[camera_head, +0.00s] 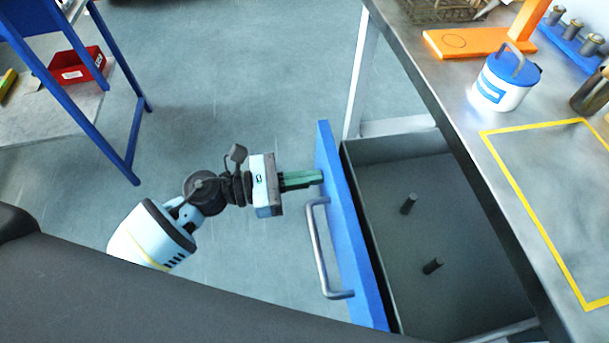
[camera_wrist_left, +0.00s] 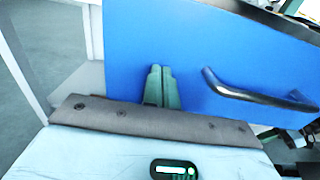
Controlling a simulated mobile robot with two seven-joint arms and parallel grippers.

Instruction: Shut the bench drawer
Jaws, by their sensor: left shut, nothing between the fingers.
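The bench drawer (camera_head: 385,163) stands pulled out from under the metal workbench in the head view. Its blue front panel (camera_head: 345,225) faces left and carries a grey bar handle (camera_head: 318,250). Two small dark cylinders lie inside the drawer. My left gripper (camera_head: 320,177) is shut and empty, its green fingertips at the outer face of the blue front, near its far end and beside the handle. In the left wrist view the fingertips (camera_wrist_left: 160,75) show against the blue panel, left of the handle (camera_wrist_left: 255,95); contact looks likely. My right gripper is not in view.
On the bench top (camera_head: 460,105) stand a white and blue canister (camera_head: 503,85), an orange stand (camera_head: 465,42) and a yellow-outlined area. A blue-framed table (camera_head: 50,120) with a red bin (camera_head: 78,68) is at the upper left. The floor between is clear.

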